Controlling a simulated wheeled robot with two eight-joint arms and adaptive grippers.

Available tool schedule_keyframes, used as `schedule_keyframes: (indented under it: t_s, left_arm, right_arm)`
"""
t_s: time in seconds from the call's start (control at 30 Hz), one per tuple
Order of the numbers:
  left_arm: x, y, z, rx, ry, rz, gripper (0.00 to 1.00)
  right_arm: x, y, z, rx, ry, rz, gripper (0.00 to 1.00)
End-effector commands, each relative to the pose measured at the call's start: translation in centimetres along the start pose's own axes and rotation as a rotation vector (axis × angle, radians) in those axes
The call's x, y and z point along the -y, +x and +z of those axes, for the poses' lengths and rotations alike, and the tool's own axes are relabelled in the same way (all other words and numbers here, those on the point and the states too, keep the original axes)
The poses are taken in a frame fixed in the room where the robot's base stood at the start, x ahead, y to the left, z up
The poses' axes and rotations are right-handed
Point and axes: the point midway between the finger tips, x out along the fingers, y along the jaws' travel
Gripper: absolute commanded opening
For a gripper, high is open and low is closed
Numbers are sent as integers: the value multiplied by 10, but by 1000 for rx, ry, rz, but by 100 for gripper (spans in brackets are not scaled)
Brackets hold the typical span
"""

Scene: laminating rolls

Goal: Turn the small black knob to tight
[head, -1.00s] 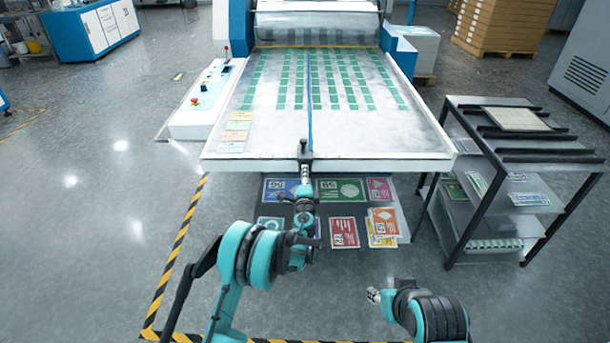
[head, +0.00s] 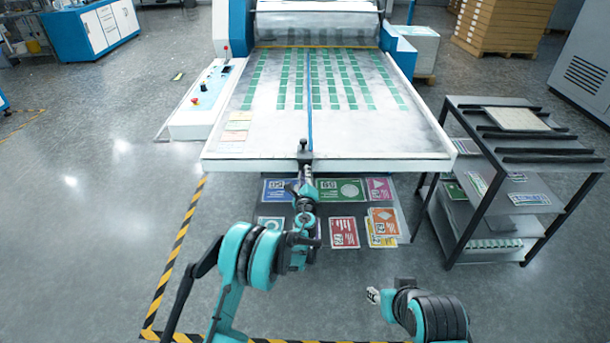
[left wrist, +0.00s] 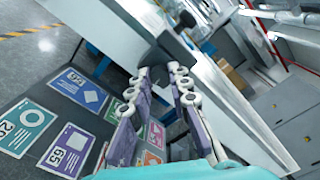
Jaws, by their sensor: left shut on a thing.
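The small black knob (head: 304,146) is at the middle of the front edge of the white machine table (head: 385,164), at the end of the blue strip. My left gripper (head: 306,170) reaches up to it from below. In the left wrist view, the fingers of my left gripper (left wrist: 163,77) close on the dark knob (left wrist: 175,52), whose lower part is hidden between the fingertips. The knob's exact angle is hard to read. My right arm's end (head: 374,295) shows at the bottom right, away from the table; its fingers are too small to read.
Colourful printed sheets (head: 343,231) lie on a dark surface below the table edge. A black shelf cart (head: 478,185) stands close on the right. A control panel (head: 205,100) with a red button is at the left. Grey floor is clear at left.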

Motion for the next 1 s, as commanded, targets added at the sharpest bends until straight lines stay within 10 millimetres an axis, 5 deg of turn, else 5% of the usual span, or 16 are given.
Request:
schedule_keyframes:
  t_s: [0.47, 0.5, 0.57, 1.0]
  left_arm:
    - [-1, 0, -1, 0, 11, 0, 0]
    - [-1, 0, -1, 0, 11, 0, 29]
    - [0, 0, 0, 0, 11, 0, 39]
    - [0, -14, 0, 0, 11, 0, 39]
  right_arm:
    - [0, 0, 0, 0, 0, 0, 40]
    - [0, 0, 0, 0, 0, 0, 40]
    - [0, 0, 0, 0, 0, 0, 40]
    - [0, 0, 0, 0, 0, 0, 40]
